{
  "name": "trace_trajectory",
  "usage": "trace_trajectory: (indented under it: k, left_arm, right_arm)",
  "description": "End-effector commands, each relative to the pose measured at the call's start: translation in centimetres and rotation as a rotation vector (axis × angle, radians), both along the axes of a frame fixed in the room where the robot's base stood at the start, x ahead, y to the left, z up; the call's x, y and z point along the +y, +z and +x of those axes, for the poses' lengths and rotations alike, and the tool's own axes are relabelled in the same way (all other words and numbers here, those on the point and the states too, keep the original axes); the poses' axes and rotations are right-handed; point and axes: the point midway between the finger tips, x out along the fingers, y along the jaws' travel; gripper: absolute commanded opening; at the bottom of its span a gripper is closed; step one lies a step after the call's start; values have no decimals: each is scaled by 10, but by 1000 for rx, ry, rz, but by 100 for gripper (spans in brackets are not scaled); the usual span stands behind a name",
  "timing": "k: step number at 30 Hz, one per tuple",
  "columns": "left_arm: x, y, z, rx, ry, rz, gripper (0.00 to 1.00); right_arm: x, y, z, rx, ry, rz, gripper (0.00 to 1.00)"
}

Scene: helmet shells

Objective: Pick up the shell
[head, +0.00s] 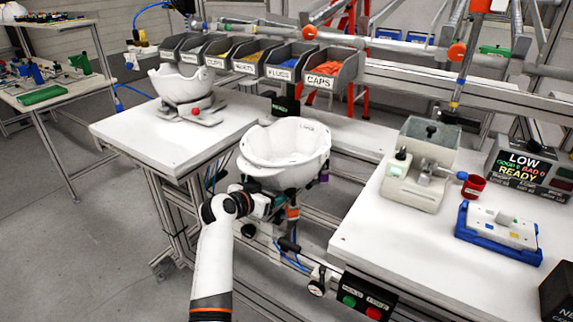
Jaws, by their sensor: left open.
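A white helmet shell (284,145) sits open side up in the gap between the two white tabletops, over a fixture that it mostly hides. A second white shell (178,84) rests on a grey stand with a red knob on the left table. My left arm reaches up from the bottom, and my left gripper (268,204) is at the lower front left of the middle shell, just below its rim. The gripper is open; its fingertips are partly hidden among fixture parts, and I cannot tell whether they touch the shell. My right gripper is out of view.
Labelled bins (290,63) line the back. The right table (375,235) carries a grey-green press (418,165), a red cup (473,186), a blue tray (497,238) and a display box (528,165). A green and red button box (362,298) hangs at its front edge. The left table's front (150,135) is clear.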

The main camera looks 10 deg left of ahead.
Motion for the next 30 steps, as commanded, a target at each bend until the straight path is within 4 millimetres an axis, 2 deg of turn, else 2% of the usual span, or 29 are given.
trace_trajectory:
  k: [2, 13, 22, 26, 30]
  left_arm:
    - [0, 0, 0, 0, 0, 0, 73]
    - [0, 0, 0, -1, 0, 0, 14]
    - [0, 8, 0, -7, 0, 0, 13]
    - [0, 28, 1, -10, 0, 1, 13]
    - [1, 58, 0, -11, 0, 2, 13]
  right_arm:
    - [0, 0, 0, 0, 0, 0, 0]
    - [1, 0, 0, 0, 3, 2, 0]
    - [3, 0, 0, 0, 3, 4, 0]
    - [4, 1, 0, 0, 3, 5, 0]
    - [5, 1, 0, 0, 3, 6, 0]
